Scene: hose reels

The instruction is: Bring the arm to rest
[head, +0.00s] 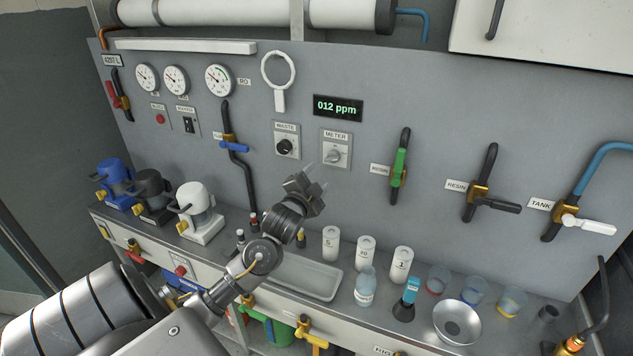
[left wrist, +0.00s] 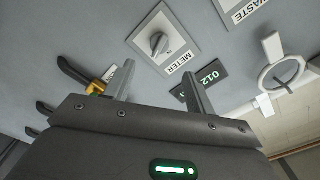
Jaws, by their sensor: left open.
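My left gripper (head: 316,176) is raised in front of the grey panel, below the METER knob (head: 334,156) in the head view. It is open and nothing is between its fingers. In the left wrist view the two fingers (left wrist: 158,88) stand apart, with the METER knob (left wrist: 158,43) seen beyond them and the dark display (left wrist: 205,80) partly behind the right finger. My left arm (head: 262,255) reaches up from the lower left over the bench. My right gripper does not show.
A metal tray (head: 318,290) lies on the bench under the arm. White cartridges (head: 331,243), a bottle (head: 365,287), several small cups (head: 437,279) and a metal bowl (head: 457,322) stand to the right. Blue, dark and white pitcher-like units (head: 197,210) stand at left. Valve handles (head: 400,165) stick out from the panel.

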